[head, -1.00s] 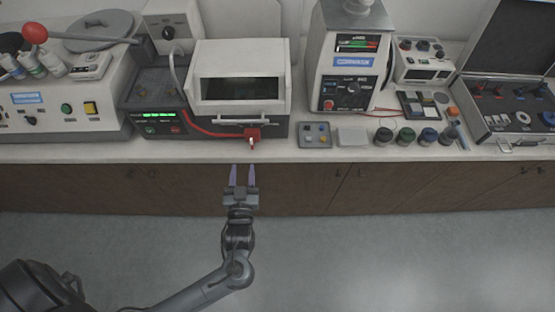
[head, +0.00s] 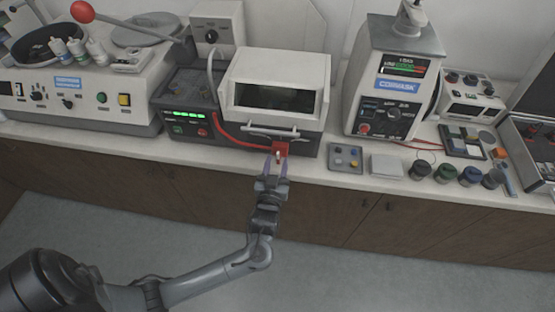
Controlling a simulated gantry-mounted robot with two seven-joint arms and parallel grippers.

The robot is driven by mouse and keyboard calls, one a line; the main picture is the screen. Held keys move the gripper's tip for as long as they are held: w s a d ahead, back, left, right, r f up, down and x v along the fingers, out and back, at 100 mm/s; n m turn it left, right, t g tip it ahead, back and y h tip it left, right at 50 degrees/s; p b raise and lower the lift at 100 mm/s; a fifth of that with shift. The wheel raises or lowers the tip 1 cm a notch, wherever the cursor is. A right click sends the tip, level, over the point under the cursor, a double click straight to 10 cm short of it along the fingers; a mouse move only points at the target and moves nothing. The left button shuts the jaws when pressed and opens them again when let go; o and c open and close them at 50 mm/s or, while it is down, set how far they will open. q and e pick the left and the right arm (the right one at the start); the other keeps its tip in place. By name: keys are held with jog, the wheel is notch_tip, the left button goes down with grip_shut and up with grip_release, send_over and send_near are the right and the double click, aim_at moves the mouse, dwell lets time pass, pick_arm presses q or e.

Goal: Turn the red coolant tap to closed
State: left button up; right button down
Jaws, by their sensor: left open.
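The red coolant tap (head: 281,148) sits at the lower front right of the white-hooded machine (head: 275,85), at the end of a red hose (head: 228,138). A small pale lever shows at the tap's front. The fingertips are at or very near the lever, one on each side in the picture. I cannot tell whether they touch it. My right gripper is not in view.
A grey tray (head: 345,158) with small round parts and a white block (head: 386,166) lie right of the tap. Several dark jars stand further right. A metal handle bar (head: 271,131) runs above the tap. The floor in front of the cabinets is clear.

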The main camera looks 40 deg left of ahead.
pick_arm(q)
jog(key=shift+x, duration=1.1)
jog(key=shift+s, duration=0.1)
jog(key=shift+c, duration=0.2)
grip_shut()
